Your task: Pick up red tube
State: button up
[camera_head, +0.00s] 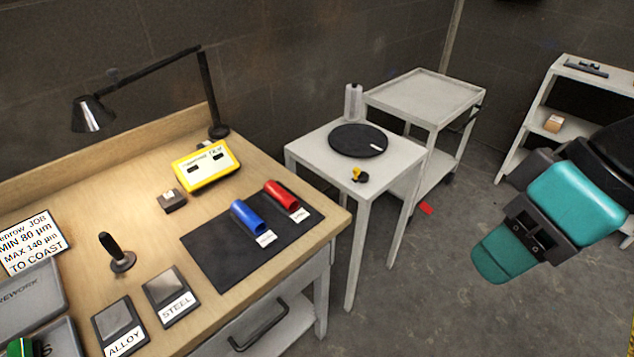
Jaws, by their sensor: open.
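The red tube (281,195) lies on its side on a dark mat (225,265) on the wooden bench. A small white label lies at its near end. A blue tube (246,216) lies beside it to the left, also with a label. My gripper (503,257) hangs at the right of the view, over the grey floor, well apart from the bench and the red tube. It is open, with nothing seen in it. Its fingers are seen edge-on, so the gap between them is hidden.
A white table (310,146) with a black disc (358,140) stands beyond the bench, before a grey trolley (425,92). A yellow gauge (205,165), a desk lamp (93,114) and a black-handled stamp (121,258) are on the bench. Open floor lies right of the bench.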

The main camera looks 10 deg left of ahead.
aim_at(283, 199)
jog(key=u, duration=0.25)
jog(key=i, duration=0.9)
jog(key=u, duration=0.85)
